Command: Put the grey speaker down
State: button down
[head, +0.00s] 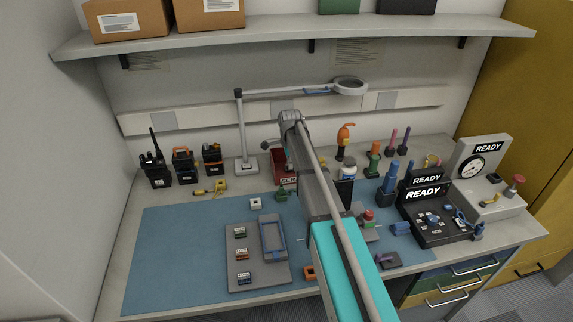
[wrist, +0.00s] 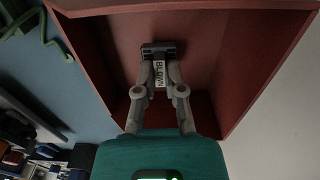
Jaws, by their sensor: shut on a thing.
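My gripper (wrist: 159,76) is shut on a small dark grey block with a white label reading "BLOWN", which I take as the grey speaker (wrist: 158,48). In the wrist view the speaker and fingertips show against the inside of a red bin (wrist: 225,55), with its walls around them. I cannot tell whether the speaker touches the bin's floor. In the head view the red bin (head: 280,158) stands at the back of the bench, partly hidden by my arm. My fingers and the speaker are hidden there.
A lamp (head: 246,164) stands just left of the bin. Several radios (head: 184,165) are further left. A grey tray (head: 237,276) with small parts lies on the blue mat (head: 175,255). Test units (head: 437,222), screwdrivers and bottles crowd the right. The mat's left part is clear.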

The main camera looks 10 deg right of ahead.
jog(key=shift+f+b, duration=0.4)
jog(key=shift+f, duration=0.1)
jog(key=c, duration=0.7)
grip_release()
jog(key=shift+c, duration=0.2)
jog(key=shift+r, duration=0.2)
notch_tip(320, 180, up, 13)
jog(key=p, duration=1.3)
